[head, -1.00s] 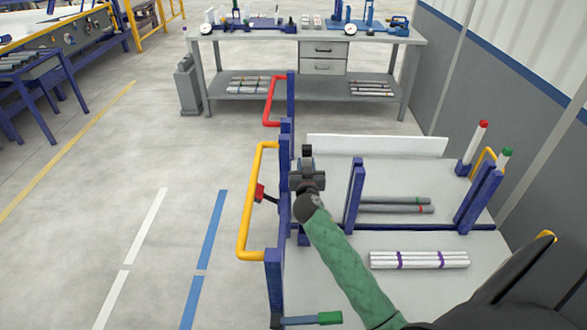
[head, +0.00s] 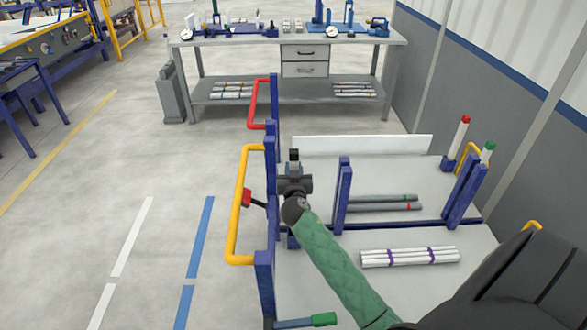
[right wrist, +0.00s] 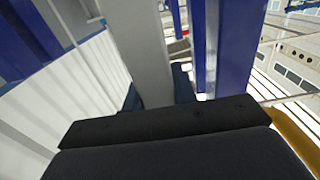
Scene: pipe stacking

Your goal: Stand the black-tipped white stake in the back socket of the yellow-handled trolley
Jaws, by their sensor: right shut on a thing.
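The yellow-handled trolley has its yellow handle (head: 236,205) and blue end posts (head: 264,280) at the left of the head view. My right gripper (head: 294,182), on the green-sleeved arm, is beside the posts near the handle's far end. It is shut on the upright stake, whose dark tip (head: 294,155) seems to show just above it. In the right wrist view the pale stake (right wrist: 145,45) rises beyond the dark gripper (right wrist: 165,122), next to a blue post (right wrist: 232,45). The stake's foot is hidden, so I cannot tell whether it is in a socket. My left gripper is out of view.
A red handle (head: 255,105) stands behind. A blue post (head: 343,190) is right of my gripper. Grey pipes (head: 380,206) and banded white pipes (head: 410,257) lie on the deck. Red-tipped (head: 459,138) and green-tipped (head: 486,155) stakes stand at right.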

